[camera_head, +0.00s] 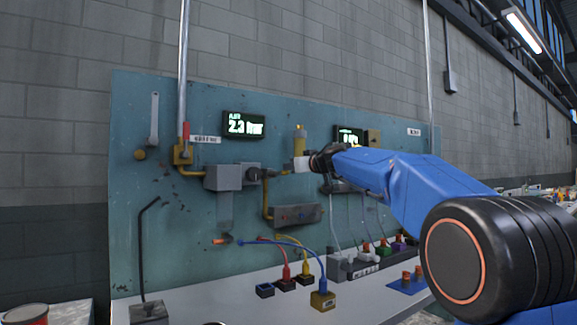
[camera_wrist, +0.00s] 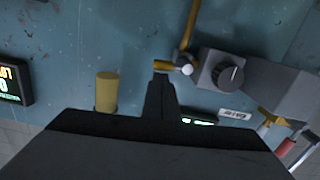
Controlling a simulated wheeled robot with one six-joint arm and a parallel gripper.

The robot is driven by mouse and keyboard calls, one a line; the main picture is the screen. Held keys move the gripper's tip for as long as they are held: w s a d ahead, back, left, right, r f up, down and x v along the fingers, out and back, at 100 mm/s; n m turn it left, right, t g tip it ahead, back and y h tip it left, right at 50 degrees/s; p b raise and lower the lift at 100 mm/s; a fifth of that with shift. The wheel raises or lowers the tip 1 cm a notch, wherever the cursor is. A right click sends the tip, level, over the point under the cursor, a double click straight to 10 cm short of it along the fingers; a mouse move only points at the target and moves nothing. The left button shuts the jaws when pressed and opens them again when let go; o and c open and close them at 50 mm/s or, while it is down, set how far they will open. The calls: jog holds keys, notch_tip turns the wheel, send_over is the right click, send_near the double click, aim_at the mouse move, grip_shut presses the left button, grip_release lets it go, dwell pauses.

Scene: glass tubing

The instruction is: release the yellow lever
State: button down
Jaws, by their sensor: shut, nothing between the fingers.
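A short yellow lever (camera_wrist: 166,66) shows in the wrist view, by a pipe fitting with a small white knob (camera_wrist: 187,70). My gripper (camera_wrist: 160,78) is shut and empty. Its dark fingertips lie right at the lever in the picture and hide part of it; whether they touch it I cannot tell. In the head view, my gripper (camera_head: 306,163) is at the teal panel, just right of a grey box (camera_head: 225,177). A little yellow (camera_head: 285,172) shows left of it, and a white piece at its tip is too small to identify.
A yellow cylinder (camera_head: 300,138) stands close above my gripper. It also shows in the wrist view (camera_wrist: 106,92). The grey dial (camera_wrist: 230,75) is right of the lever. A lit display (camera_head: 243,125) is above the grey box. Coloured cables and plugs (camera_head: 322,300) occupy the bench below.

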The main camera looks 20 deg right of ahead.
jog(key=shift+d+f, duration=0.15)
jog(key=shift+f, duration=0.15)
dwell(0.5)
jog(key=shift+r, duration=0.1)
